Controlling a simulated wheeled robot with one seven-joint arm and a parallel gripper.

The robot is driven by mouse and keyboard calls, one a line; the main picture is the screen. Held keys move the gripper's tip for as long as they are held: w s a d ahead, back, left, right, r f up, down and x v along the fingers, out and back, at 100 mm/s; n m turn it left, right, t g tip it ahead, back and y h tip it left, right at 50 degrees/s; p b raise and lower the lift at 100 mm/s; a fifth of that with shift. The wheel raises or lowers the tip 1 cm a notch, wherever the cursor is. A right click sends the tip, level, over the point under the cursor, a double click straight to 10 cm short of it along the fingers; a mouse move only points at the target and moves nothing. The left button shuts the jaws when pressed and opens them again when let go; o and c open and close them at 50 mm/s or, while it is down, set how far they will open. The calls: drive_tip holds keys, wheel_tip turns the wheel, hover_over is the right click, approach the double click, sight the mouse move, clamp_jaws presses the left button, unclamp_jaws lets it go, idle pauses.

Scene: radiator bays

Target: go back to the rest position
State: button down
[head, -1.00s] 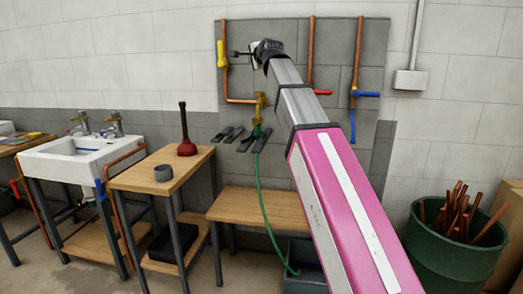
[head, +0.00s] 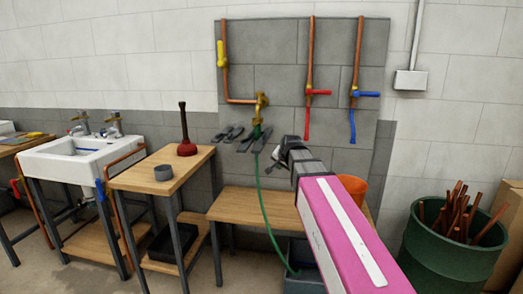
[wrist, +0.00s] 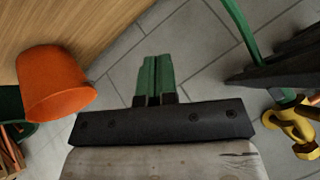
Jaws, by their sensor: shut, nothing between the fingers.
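My gripper (head: 277,156) is in front of the grey tiled panel in the head view, low and right of the brass tap (head: 261,106). In the wrist view its two green fingers (wrist: 156,78) are closed together with nothing between them. The pink arm comes up from the lower right in the head view. The brass tap also shows in the wrist view (wrist: 292,124) at the right, apart from the fingers. My arm partly hides the orange bucket (head: 353,188).
A wooden bench (head: 240,207) stands below the gripper, and the orange bucket (wrist: 52,85) shows left in the wrist view. A green hose (head: 265,205) hangs from the tap. Dark flat clamps (head: 245,139) lie beside it. A green bin (head: 440,255) with copper pipes stands right.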

drive_tip(key=s+d+f+n+g+h, duration=0.1)
drive_tip(key=s+d+f+n+g, duration=0.2)
drive_tip(key=s+f, duration=0.9)
drive_tip(key=s+d+f+n+g+h, duration=0.1)
drive_tip(key=s+d+f+n+g, duration=0.2)
drive_tip(key=s+f, duration=0.9)
drive_tip(key=d+f+g, duration=0.2)
drive_tip(key=d+f, duration=0.2)
drive_tip(key=f, duration=0.1)
drive_tip(key=shift+d, duration=0.35)
